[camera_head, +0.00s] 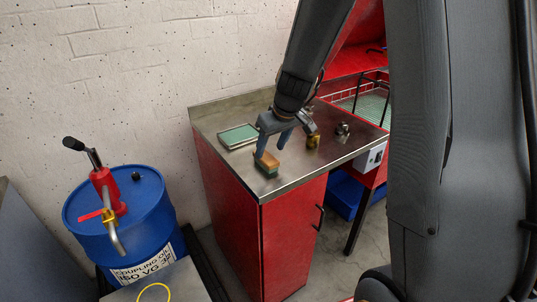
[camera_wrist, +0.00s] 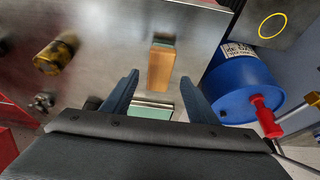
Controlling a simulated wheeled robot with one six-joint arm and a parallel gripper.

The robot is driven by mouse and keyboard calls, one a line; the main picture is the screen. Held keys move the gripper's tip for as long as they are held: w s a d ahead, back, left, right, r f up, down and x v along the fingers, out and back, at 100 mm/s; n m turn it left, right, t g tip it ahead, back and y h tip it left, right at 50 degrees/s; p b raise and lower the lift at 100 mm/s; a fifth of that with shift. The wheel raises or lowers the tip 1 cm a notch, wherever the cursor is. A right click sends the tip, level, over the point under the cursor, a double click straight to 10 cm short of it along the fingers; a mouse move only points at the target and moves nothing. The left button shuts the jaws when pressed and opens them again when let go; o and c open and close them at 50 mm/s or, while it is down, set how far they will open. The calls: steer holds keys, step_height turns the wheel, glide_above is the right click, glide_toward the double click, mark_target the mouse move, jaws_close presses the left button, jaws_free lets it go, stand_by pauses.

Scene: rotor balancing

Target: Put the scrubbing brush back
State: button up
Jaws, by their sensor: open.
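The scrubbing brush (camera_head: 267,163), with a tan block and a green part, lies on the steel top of the red cabinet near its front edge. In the wrist view the brush (camera_wrist: 161,67) lies just beyond my fingertips, roughly in line with the space between them. My gripper (camera_head: 272,146) is open above the cabinet top with nothing between its fingers; its two fingers also show in the wrist view (camera_wrist: 160,80). A green-topped tray (camera_head: 238,136) lies on the steel top behind the gripper, and is partly hidden by my gripper body in the wrist view (camera_wrist: 150,111).
A yellow-and-black cylinder (camera_head: 313,140) and a small metal part (camera_head: 342,129) stand on the steel top (camera_head: 290,178), right of the gripper. A blue oil drum (camera_head: 146,222) with a red pump (camera_head: 106,192) stands left of the cabinet. A wire rack (camera_head: 365,99) is at the back right.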

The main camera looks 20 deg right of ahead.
steer(key=a+b+v, duration=0.1)
steer(key=v, duration=0.5)
steer(key=s+f+m+g, duration=0.1)
steer(key=s+f, duration=0.2)
steer(key=s, duration=0.7)
steer(key=s+f+m+g+h, duration=0.1)
steer(key=s+f+m+g, duration=0.1)
steer(key=s, duration=0.8)
steer(key=shift+a+f+m, duration=0.3)
steer(key=shift+a+f, duration=0.05)
steer(key=shift+f, duration=0.5)
